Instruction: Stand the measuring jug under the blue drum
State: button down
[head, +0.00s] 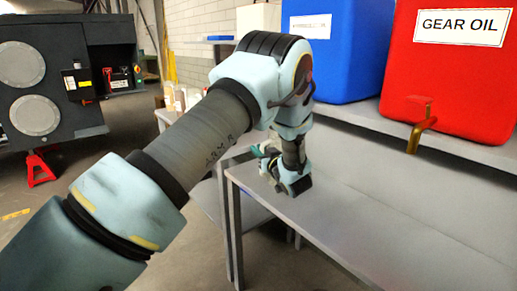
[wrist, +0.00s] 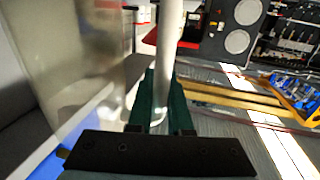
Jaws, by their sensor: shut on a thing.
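The blue drum (head: 345,65) stands on the raised shelf at the back of the head view. Its lower left part is behind my arm, and no tap of it shows. My gripper (head: 260,152) is over the left end of the grey bench, left of and below the drum. In the wrist view my gripper (wrist: 160,110) has its green fingers closed around a pale upright handle (wrist: 170,55). The handle belongs to the clear measuring jug (wrist: 75,65), whose see-through wall fills the left side there. The jug cannot be made out in the head view.
A red GEAR OIL drum (head: 450,65) with a brass tap (head: 422,125) stands right of the blue one. The grey bench (head: 390,220) below is bare to the right of my gripper. Small bottles (head: 180,98) stand behind my arm.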

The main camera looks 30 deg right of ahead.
jog(key=shift+f, duration=0.25)
jog(key=c, duration=0.8)
grip_release()
jog(key=shift+r, duration=0.1)
jog(key=shift+c, duration=0.2)
jog(key=s+b, duration=0.4)
jog(key=s, duration=0.8)
jog(key=shift+r, duration=0.15)
jog(key=shift+a, duration=0.1)
